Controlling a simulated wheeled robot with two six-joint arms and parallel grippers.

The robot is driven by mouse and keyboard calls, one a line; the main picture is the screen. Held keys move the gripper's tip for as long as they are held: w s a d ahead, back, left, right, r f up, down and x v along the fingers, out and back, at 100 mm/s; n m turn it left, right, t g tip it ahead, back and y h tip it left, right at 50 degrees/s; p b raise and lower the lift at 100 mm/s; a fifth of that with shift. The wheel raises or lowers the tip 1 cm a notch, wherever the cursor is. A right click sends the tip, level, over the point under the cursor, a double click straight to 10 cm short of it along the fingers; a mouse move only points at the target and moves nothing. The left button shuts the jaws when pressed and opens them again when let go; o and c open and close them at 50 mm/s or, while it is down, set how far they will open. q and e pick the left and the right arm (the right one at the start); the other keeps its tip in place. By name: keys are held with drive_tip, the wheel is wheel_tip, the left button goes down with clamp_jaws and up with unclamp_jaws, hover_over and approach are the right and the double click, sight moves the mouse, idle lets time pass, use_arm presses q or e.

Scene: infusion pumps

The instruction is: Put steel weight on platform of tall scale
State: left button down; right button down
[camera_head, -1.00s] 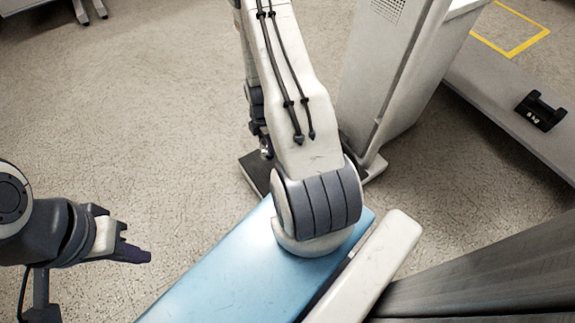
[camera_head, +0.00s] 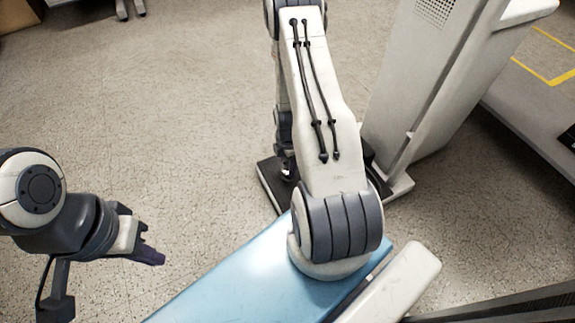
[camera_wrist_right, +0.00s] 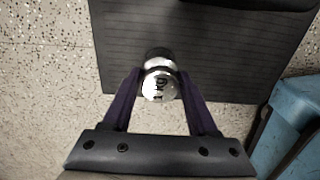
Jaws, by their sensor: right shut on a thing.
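The steel weight (camera_wrist_right: 160,84) is a small shiny cylinder with dark markings on its top. My right gripper (camera_wrist_right: 158,88) is shut on it, with purple fingers on both sides. In the right wrist view the weight shows over the ridged dark platform (camera_wrist_right: 225,60), close to its near edge; I cannot tell whether it touches. In the head view the platform (camera_head: 268,182) lies at the foot of the tall scale (camera_head: 425,75), partly hidden by my right arm. My left gripper (camera_head: 150,254) is at the left over bare floor, seen side-on; its opening is unclear.
Speckled floor (camera_head: 170,120) is clear across the left and middle. The scale's pale column stands right of my right arm. A grey raised surface (camera_head: 530,110) with yellow marking is at the far right. Wheeled legs (camera_head: 128,8) show at the top left.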

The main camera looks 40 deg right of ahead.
drive_tip(key=shift+c, duration=0.9)
unclamp_jaws()
drive_tip(key=shift+f, duration=0.1)
